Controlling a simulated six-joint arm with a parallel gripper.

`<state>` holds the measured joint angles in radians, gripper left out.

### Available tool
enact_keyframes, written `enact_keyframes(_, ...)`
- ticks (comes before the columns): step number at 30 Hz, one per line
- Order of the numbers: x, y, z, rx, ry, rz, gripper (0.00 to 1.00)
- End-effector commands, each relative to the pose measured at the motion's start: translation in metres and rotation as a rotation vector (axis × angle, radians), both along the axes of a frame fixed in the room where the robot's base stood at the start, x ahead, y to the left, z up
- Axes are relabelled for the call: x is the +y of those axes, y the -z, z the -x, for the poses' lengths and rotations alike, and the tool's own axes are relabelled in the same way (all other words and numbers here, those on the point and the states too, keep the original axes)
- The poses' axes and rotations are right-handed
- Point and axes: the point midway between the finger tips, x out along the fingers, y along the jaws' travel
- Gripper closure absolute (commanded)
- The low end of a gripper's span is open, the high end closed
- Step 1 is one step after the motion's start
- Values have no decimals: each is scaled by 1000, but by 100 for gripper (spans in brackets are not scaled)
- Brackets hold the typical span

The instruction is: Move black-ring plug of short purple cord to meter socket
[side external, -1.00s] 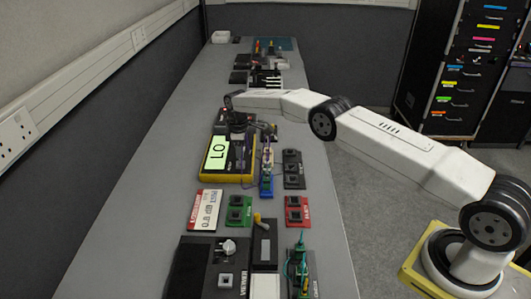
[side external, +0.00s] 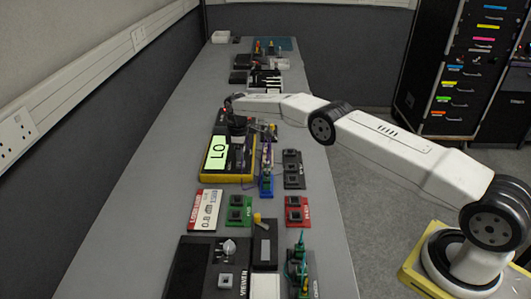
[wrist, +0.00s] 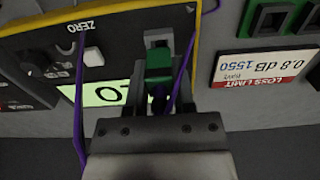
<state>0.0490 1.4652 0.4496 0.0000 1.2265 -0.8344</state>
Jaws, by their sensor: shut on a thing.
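The meter (side external: 219,176) is a dark box with a yellow edge and a lit green screen reading LO, left of centre in the side view. In the wrist view its panel (wrist: 112,58) appears upside down, with a ZERO button. My gripper (wrist: 159,108) is shut on a plug with a green body (wrist: 158,66); a dark part, possibly the ring, shows at the jaws. The plug's tip is at a grey socket (wrist: 158,38) on the meter; I cannot tell whether it is seated. The purple cord (wrist: 79,105) runs past both sides of the jaws.
A blue holder (side external: 266,184) with purple cord stands right of the meter. A dark socket block (side external: 293,168), a green block (side external: 239,212), a red block (side external: 296,212) and a loss limit card (side external: 205,211) are near. Bare bench lies left of the meter.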

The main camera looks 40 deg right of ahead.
Motion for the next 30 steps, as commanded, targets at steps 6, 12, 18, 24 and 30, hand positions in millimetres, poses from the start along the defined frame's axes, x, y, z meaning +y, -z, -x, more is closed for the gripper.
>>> enact_keyframes(6, 0, 0, 0, 0, 0, 0, 100)
enact_keyframes(12, 0, 0, 0, 0, 0, 0, 100)
enact_keyframes(18, 0, 2, 0, 0, 0, 0, 100)
enact_keyframes(24, 0, 5, 0, 0, 0, 0, 100)
enact_keyframes(30, 0, 7, 0, 0, 0, 0, 100)
